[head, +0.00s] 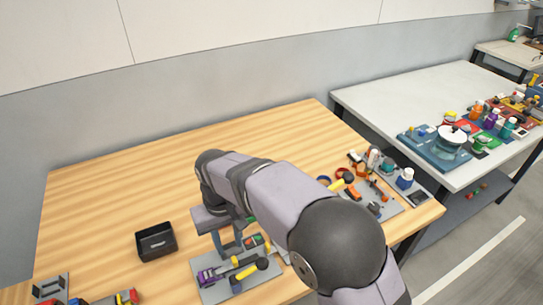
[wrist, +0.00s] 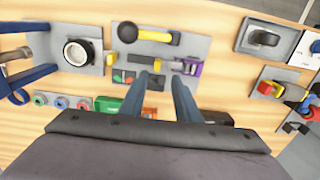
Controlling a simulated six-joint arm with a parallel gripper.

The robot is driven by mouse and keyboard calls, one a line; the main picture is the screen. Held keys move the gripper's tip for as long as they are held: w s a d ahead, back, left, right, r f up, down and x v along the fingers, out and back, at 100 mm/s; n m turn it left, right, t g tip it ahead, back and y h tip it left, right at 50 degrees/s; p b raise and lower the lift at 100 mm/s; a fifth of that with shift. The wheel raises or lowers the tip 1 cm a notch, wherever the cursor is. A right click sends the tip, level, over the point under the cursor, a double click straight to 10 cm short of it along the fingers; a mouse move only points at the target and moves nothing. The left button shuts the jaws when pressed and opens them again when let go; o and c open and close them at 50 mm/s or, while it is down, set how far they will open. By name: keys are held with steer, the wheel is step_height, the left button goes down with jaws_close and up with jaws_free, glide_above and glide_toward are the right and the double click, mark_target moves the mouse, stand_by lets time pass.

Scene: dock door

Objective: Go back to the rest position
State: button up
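My gripper (wrist: 163,78) shows in the wrist view with its two blue-grey fingers apart and nothing visible between the tips. It points down over a grey board (wrist: 120,58) bearing a yellow-and-black tool (wrist: 146,36), a purple clamp-like piece (wrist: 187,68) and small parts. In the head view my gripper (head: 229,246) is beside that board (head: 209,291), partly hidden by my arm. The purple piece (head: 206,277) and the yellow-and-black tool (head: 252,268) lie on the board there. I cannot tell the exact height of the fingertips above it.
A black open box (head: 155,241) stands left of the board on the wooden table (head: 100,195). A second tool board (head: 389,211) lies at the table's right. A white table (head: 400,97) with jars and a pot (head: 452,138) stands beyond. The wooden table's back left is clear.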

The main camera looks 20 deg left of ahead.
steer(key=w+d+m, duration=0.2)
steer(key=d, duration=0.9)
steer(key=w+d+m, duration=0.2)
steer(key=w+d, duration=0.1)
steer(key=d, duration=0.7)
steer(key=s+d+f+m, duration=0.1)
steer(key=s+d+m, duration=0.1)
steer(key=s+d, duration=0.3)
steer(key=s+d+m, duration=0.3)
steer(key=s+d, duration=0.2)
steer(key=d, duration=0.8)
steer(key=shift+s+f, duration=0.4)
